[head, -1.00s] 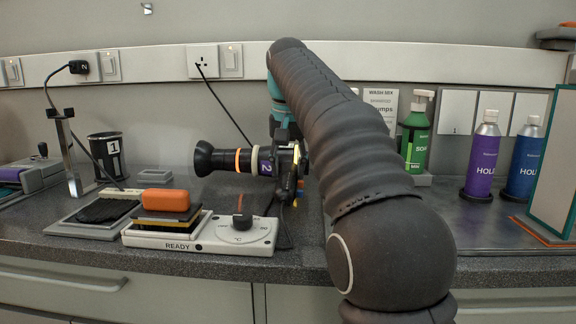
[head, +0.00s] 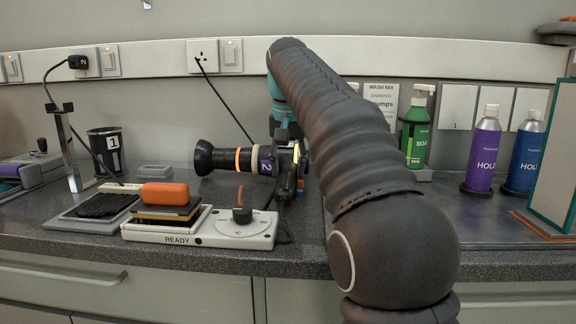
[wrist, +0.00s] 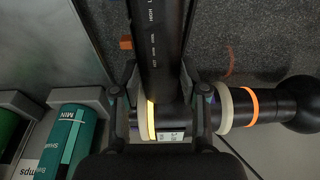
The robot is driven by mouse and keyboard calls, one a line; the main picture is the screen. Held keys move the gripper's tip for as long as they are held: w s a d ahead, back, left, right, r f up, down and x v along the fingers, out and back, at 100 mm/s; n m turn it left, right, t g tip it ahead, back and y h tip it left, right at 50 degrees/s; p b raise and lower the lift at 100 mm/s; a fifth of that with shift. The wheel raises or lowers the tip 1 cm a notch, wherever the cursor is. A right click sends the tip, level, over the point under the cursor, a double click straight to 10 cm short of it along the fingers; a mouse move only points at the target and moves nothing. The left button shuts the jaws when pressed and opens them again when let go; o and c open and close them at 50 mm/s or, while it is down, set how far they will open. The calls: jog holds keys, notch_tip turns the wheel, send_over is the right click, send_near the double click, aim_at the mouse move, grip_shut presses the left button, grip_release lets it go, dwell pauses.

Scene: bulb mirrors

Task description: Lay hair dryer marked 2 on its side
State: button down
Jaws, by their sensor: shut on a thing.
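The hair dryer marked 2 (head: 262,160) is black, with orange and cream bands and a purple label. Its barrel is level in the head view, with the flared end pointing left. In the wrist view its barrel (wrist: 268,108) runs to the right and its handle (wrist: 163,40) runs up the picture between the fingers. My gripper (wrist: 160,95) is shut on the dryer near where handle and barrel meet. In the head view my arm and gripper partly hide the dryer's right end. I cannot tell whether it touches the counter.
A white READY base with a dial (head: 243,228) and an orange block (head: 164,194) stand in front of the dryer. A black cup marked 1 (head: 104,150) is at the left. A green bottle (head: 416,130), purple bottle (head: 484,150) and blue bottle (head: 524,155) stand right.

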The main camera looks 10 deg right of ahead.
jog(key=shift+f, duration=0.2)
jog(key=shift+c, duration=0.2)
grip_release()
jog(key=shift+f, duration=0.1)
dwell(0.3)
jog(key=p+v, duration=0.3)
jog(key=w+p+v, duration=0.1)
jog(key=p+v, duration=0.2)
jog(key=shift+w+d, duration=0.1)
jog(key=shift+d, duration=0.05)
jog(key=shift+w+p+v, duration=0.25)
jog(key=shift+p+v, duration=0.45)
jog(key=shift+v, duration=0.45)
